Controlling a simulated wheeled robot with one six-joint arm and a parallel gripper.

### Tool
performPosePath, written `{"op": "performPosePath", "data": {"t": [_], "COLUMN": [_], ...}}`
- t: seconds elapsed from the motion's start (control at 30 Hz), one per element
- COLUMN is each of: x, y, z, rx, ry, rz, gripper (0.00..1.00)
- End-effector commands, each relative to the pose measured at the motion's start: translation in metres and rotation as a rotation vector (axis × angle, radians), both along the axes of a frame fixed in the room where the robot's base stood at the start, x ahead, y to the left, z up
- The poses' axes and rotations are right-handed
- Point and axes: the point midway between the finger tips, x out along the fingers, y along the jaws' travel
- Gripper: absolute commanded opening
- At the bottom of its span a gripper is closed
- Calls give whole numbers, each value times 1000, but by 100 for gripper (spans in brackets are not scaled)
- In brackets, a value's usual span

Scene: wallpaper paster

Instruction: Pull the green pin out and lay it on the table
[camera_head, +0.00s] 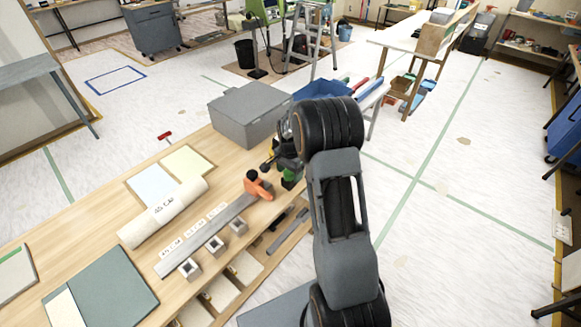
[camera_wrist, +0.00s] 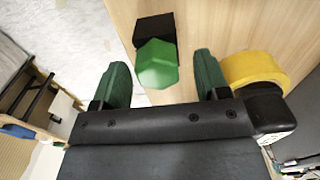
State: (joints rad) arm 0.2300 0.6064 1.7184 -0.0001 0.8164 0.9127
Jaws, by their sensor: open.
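The green pin (camera_wrist: 157,63) is a bright green, faceted peg standing in a black block (camera_wrist: 154,30) on the wooden table. In the wrist view, my gripper (camera_wrist: 160,60) is open, with one dark green finger on each side of the pin. Gaps show on both sides, so the fingers do not appear to touch it. In the head view, the pin (camera_head: 289,174) shows at the table's right edge, below my wrist. My arm hides most of the gripper there.
A yellow tape roll (camera_wrist: 255,72) sits close to the right finger. On the table (camera_head: 100,232), an orange tool (camera_head: 258,186) stands left of the pin, a grey box (camera_head: 246,112) behind it, and a paper roll (camera_head: 163,213) farther left.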

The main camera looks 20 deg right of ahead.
Motion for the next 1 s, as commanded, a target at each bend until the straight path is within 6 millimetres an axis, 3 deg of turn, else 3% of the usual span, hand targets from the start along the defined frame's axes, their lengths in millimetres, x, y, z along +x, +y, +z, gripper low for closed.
{"op": "performPosePath", "data": {"t": [0.3, 0.83, 0.87, 1.0], "x": [0, 0, 0, 0], "y": [0, 0, 0, 0], "z": [-1, -1, -1, -1], "rx": [0, 0, 0, 0], "ry": [0, 0, 0, 0], "rz": [0, 0, 0, 0], "gripper": [66, 16, 36, 23]}}
